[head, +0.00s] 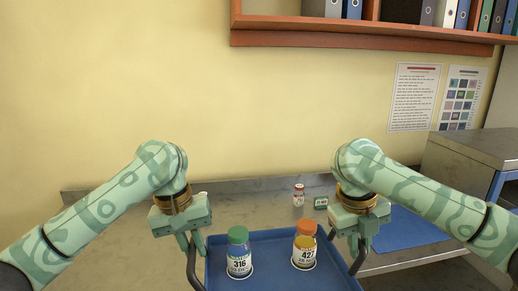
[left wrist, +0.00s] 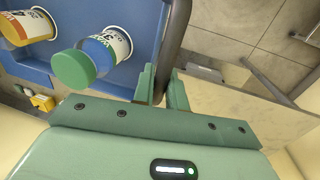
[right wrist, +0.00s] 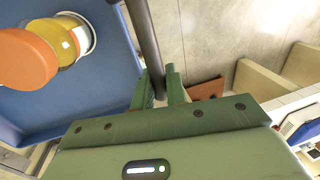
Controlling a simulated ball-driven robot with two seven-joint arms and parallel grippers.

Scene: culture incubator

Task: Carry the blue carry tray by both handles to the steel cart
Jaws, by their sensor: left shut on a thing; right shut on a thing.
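The blue carry tray (head: 275,272) is in the lower middle of the head view, with a dark handle at each side. A green-capped bottle labelled 316 (head: 239,254) and an orange-capped bottle labelled 427 (head: 305,247) stand upright in it. My left gripper (head: 196,246) is shut on the left handle (left wrist: 172,45), seen between its fingers in the left wrist view. My right gripper (head: 358,244) is shut on the right handle (right wrist: 146,40). The tray's near edge is cut off. I cannot tell which surface is the steel cart.
A blue mat (head: 408,230) lies right of my right gripper. A higher steel top (head: 480,147) stands at the far right, and a binder shelf (head: 350,34) hangs above.

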